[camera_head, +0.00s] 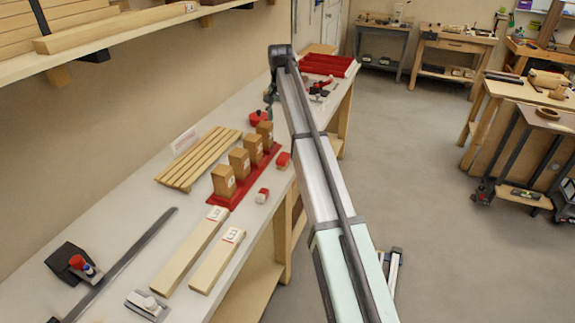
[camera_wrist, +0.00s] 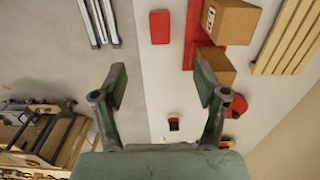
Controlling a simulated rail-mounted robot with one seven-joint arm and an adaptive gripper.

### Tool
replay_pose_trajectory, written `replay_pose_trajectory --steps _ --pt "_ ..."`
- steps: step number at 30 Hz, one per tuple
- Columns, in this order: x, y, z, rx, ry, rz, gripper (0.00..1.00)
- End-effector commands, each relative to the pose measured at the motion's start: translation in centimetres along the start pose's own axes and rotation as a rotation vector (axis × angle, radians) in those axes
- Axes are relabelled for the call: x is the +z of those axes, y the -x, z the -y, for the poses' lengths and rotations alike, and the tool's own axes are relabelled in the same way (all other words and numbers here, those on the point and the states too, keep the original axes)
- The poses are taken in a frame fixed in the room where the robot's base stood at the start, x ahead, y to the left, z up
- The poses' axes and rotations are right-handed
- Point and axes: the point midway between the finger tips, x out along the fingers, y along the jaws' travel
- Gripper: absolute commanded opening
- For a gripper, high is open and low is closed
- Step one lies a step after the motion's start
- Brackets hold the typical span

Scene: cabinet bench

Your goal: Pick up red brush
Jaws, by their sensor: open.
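My gripper (camera_head: 270,100) hangs at the end of the arm above the bench. In the wrist view my gripper (camera_wrist: 160,80) is open with nothing between its fingers. A red block-shaped piece (camera_wrist: 160,26) lies on the bench beyond the fingertips; it also shows in the head view (camera_head: 283,160) near the bench's front edge. I cannot tell for sure which red piece is the brush. A red rounded item (camera_wrist: 238,106) lies right of the right finger.
Wooden blocks (camera_head: 239,162) stand on a red base (camera_head: 222,200) beside a slatted wooden rack (camera_head: 198,158). A red tray (camera_head: 345,66) and red-handled tools (camera_head: 320,86) are at the far bench end. A shelf (camera_head: 110,35) overhangs the left. Bare bench top shows around the small red pieces.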

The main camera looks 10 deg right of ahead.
Motion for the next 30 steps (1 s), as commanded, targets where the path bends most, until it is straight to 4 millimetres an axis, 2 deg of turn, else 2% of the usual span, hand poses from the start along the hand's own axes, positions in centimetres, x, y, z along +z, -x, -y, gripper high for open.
replay_pose_trajectory --steps 1,8,11,24,30 --pt "0.0 -1.3 0.0 0.0 0.0 0.0 0.73" --pt "0.0 -2.6 0.0 0.001 0.0 0.001 0.73" --pt "0.1 -3.9 -0.1 0.001 0.0 0.002 0.73" --pt "0.0 -12.1 -0.1 0.001 0.001 0.002 0.73" --pt "-0.1 -13.8 0.0 0.0 0.001 0.0 0.73"
